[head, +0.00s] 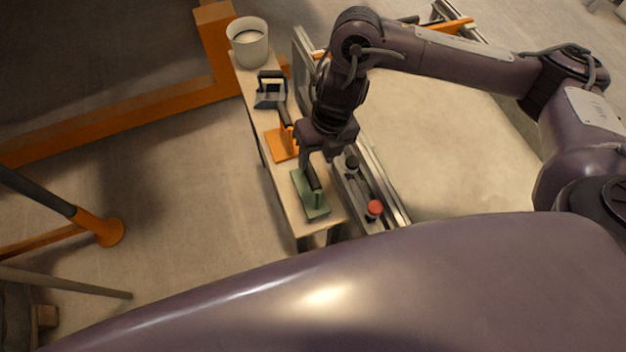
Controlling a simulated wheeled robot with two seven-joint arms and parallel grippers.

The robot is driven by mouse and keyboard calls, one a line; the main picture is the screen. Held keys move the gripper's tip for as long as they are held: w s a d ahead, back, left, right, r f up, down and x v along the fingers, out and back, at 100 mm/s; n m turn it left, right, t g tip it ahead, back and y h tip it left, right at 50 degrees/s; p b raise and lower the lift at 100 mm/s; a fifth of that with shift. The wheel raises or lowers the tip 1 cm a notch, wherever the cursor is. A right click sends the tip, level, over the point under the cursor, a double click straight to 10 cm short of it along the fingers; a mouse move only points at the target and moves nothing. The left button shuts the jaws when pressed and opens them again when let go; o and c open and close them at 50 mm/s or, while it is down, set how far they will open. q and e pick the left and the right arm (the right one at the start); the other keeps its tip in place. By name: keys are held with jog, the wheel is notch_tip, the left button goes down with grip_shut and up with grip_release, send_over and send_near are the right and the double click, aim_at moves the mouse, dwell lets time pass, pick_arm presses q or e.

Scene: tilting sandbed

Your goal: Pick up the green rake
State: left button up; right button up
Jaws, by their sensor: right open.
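The green rake (318,204) lies near the front end of a narrow wooden shelf. Its flat green head rests on the shelf, and a dark handle rises from it toward my right gripper. My right gripper (313,172) points down just above and behind the green head, with its fingers beside the handle. The jaws are open; the arm hides part of the handle, and I cannot tell whether a finger touches it. My left gripper is not in view.
On the shelf (300,229) behind the rake stand an orange tool (279,147), a dark grey tool (267,98) and a white bucket (249,47). To the right, a metal rail carries a red knob (375,208) beside the sandbed (440,150). Orange beams (130,117) lie left.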

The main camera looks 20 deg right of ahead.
aim_at(311, 170)
jog(key=shift+s+a+f, duration=0.1)
jog(key=shift+a+f, duration=0.1)
jog(key=shift+f, duration=0.3)
jog(key=shift+a+f, duration=0.2)
jog(key=shift+f, duration=0.3)
jog(key=shift+a+f, duration=0.25)
jog(key=shift+f, duration=0.95)
jog(key=shift+a+f, duration=0.2)
jog(key=shift+f, duration=0.95)
jog(key=shift+w, duration=0.2)
grip_shut()
